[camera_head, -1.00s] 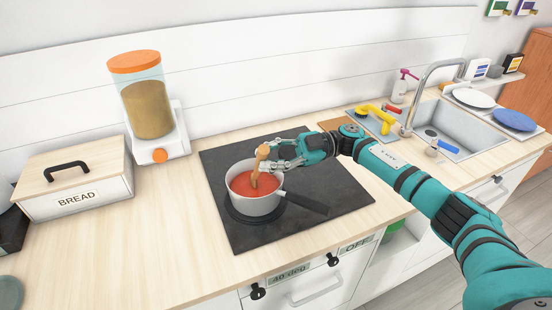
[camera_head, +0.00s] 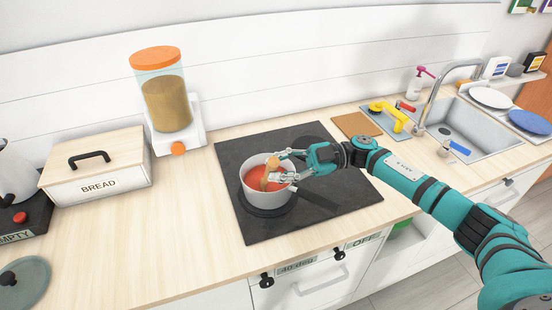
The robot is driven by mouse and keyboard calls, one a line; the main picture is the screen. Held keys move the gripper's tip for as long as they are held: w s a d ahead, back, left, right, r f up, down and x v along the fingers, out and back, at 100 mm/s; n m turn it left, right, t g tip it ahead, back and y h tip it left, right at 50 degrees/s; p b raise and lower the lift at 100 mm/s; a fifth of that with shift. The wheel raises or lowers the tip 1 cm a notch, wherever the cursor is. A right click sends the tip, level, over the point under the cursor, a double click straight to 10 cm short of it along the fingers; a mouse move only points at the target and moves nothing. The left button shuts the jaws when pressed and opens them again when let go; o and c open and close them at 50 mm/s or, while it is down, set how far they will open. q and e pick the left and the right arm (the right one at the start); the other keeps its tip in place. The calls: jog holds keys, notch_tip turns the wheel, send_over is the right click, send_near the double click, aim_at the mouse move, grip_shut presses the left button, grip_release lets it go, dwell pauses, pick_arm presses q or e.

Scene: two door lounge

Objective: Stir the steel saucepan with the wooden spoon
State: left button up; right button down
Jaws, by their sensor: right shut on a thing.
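The steel saucepan (camera_head: 266,198) stands on the front left part of the black hob, with red sauce inside. Its dark handle (camera_head: 312,205) points to the right and is partly under my right arm. The wooden spoon (camera_head: 271,168) stands tilted in the pan, its lower end in the red sauce and hidden there. My right gripper (camera_head: 279,167) is shut on the upper part of the spoon, over the pan's far right rim. My left gripper is not in view.
The black hob (camera_head: 340,195) has free room behind and right of the pan. A bread box (camera_head: 97,178) and a dispenser with an orange lid (camera_head: 167,100) stand to the left.

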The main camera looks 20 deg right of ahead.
notch_tip(320, 180, up, 7)
jog(key=s+d+p, duration=0.2)
jog(key=p, duration=0.4)
jog(key=shift+s+p, duration=0.4)
dwell(1.0)
jog(key=shift+r, duration=0.1)
dwell(0.4)
notch_tip(320, 180, up, 5)
jog(key=p, duration=0.3)
jog(key=shift+p, duration=0.4)
